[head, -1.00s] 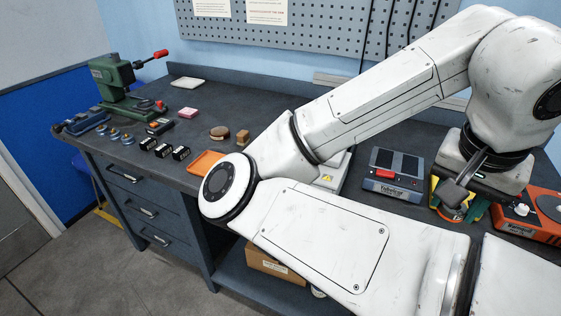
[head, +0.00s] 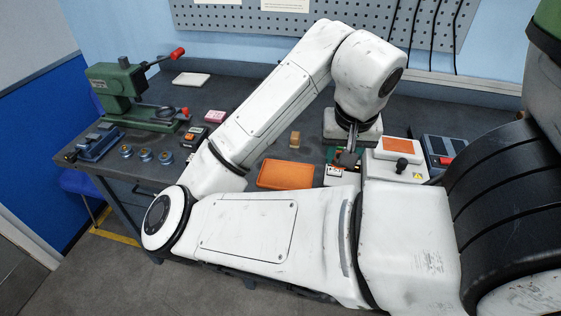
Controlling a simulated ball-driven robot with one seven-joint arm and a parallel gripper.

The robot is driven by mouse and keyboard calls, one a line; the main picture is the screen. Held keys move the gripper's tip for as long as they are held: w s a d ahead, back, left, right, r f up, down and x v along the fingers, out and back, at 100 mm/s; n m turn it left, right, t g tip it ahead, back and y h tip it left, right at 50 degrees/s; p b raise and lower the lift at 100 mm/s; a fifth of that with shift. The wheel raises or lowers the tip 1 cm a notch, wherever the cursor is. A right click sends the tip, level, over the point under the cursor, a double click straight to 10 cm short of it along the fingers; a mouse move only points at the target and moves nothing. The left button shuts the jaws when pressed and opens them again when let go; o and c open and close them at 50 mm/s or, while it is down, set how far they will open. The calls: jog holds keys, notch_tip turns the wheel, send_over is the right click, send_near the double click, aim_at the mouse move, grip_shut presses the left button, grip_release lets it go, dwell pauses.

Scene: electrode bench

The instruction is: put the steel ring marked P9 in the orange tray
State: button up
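The orange tray (head: 285,174) lies on the bench near its front edge, and its visible floor is bare. Several small round pieces with blue outer parts, such as this one (head: 145,155), stand in a row at the left front. No P9 marking is readable, so I cannot tell which piece is the marked ring. My gripper (head: 347,158) points down over the bench, to the right of the orange tray and apart from it. Its dark fingers are small and partly merged with things behind them. I cannot tell whether they hold anything.
A green press (head: 118,88) with a red-tipped lever stands at the back left. A wooden block (head: 295,140) sits behind the tray. A white device (head: 398,158) with a black knob is right of my gripper. My arm hides part of the bench front.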

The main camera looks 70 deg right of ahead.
jog(key=d+f+n+p, duration=0.1)
jog(key=d+p, duration=0.1)
jog(key=p, duration=0.1)
jog(key=w+d+f+n+p, duration=0.1)
jog(key=f+n+p, duration=0.1)
jog(key=p, duration=0.1)
jog(key=shift+d+f+t, duration=0.3)
jog(key=shift+d+t, duration=0.1)
jog(key=b, duration=0.3)
send_over(286, 175)
jog(key=a, duration=0.1)
jog(key=f, duration=0.9)
jog(key=shift+s+f, duration=0.2)
jog(key=shift+s, duration=0.1)
jog(key=shift+f+p, duration=0.35)
jog(key=shift+f, duration=1.25)
